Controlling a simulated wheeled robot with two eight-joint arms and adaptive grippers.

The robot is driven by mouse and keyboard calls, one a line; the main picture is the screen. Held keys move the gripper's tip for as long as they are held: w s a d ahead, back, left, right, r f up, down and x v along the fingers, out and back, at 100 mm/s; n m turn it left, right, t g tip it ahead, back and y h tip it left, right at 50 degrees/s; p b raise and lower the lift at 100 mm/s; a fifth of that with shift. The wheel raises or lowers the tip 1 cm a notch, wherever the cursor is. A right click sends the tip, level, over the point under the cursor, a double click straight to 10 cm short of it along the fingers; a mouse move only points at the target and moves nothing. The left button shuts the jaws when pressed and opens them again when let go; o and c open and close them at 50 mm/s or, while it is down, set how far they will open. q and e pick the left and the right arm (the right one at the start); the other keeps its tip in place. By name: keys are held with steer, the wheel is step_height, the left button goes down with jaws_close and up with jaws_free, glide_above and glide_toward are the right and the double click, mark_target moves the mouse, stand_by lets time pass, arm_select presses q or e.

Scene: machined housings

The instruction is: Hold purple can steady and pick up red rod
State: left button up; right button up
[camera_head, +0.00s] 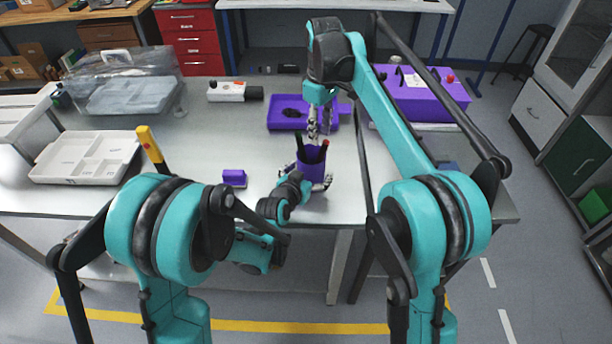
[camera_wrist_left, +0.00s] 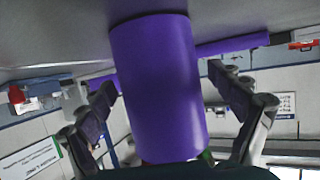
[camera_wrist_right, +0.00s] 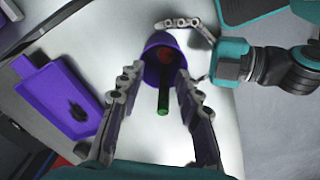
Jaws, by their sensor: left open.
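The purple can (camera_head: 311,170) stands upright near the front edge of the table. A dark green rod (camera_wrist_right: 163,100) and the red rod (camera_head: 325,144) stick up out of it. In the right wrist view the red rod (camera_wrist_right: 165,62) shows inside the can's mouth. My left gripper (camera_head: 309,184) is open, with its fingers on either side of the can; in the left wrist view gaps show between the fingers and the can (camera_wrist_left: 158,85). My right gripper (camera_head: 313,132) is open and empty, pointing down just above the can and rods.
A purple tray (camera_head: 284,126) with a dark recess lies behind the can, and a purple case (camera_head: 425,103) is at the back right. A small purple block (camera_head: 234,178) lies to the left. A white organizer (camera_head: 82,171) and a clear-lidded box (camera_head: 123,96) stand farther left.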

arm_select(q)
steer(key=shift+w+d+f, duration=0.1)
steer(key=shift+w+f, duration=0.05)
steer(key=shift+w, duration=0.15)
